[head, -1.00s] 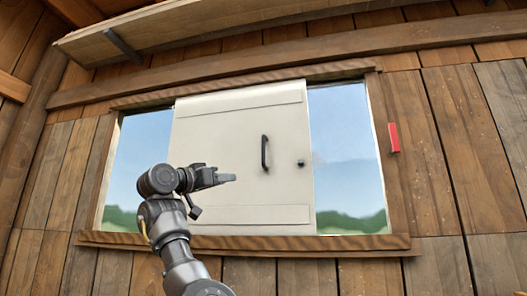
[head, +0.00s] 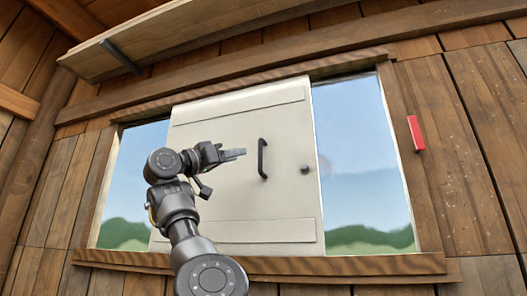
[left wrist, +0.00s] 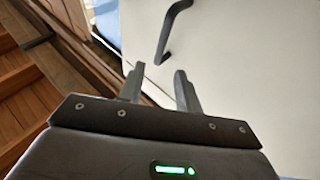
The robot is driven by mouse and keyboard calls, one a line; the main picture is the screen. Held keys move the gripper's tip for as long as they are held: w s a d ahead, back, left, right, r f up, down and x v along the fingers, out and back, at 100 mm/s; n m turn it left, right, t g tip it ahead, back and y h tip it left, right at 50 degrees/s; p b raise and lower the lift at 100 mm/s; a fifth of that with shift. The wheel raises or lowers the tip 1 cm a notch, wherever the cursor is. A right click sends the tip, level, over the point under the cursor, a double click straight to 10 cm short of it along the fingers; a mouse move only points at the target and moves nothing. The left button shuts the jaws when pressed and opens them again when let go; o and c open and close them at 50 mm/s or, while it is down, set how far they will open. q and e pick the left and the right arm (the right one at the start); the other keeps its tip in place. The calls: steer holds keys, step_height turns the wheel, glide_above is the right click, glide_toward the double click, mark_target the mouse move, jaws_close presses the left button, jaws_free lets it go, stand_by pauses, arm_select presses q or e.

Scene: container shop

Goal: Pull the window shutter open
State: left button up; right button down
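The window shutter (head: 220,150) is a pale cream panel across the middle of the window opening, with sky showing on both sides. Its dark handle (head: 262,158) is a vertical bar right of the panel's centre. A small dark knob (head: 305,169) sits right of the handle. My left gripper (head: 238,154) is just left of the handle, apart from it. In the left wrist view its fingers (left wrist: 158,85) are spread with nothing between them, and the handle (left wrist: 168,32) lies beyond the tips. My right gripper is not in view.
A wooden frame (head: 300,265) surrounds the window. A red block (head: 415,133) is fixed on the wall to the right. A wooden shelf (head: 180,38) on a dark bracket runs above. The space in front of the shutter's right part is clear.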

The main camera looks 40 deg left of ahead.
arm_select(q)
step_height(320, 180, up, 2)
steer(key=w+p, duration=0.2)
steer(key=r+p, duration=0.2)
steer(key=p, duration=0.3)
glide_above(260, 168)
steer(key=shift+a+f, duration=0.1)
steer(key=shift+a, duration=0.15)
steer(key=shift+w, duration=0.3)
jaws_close()
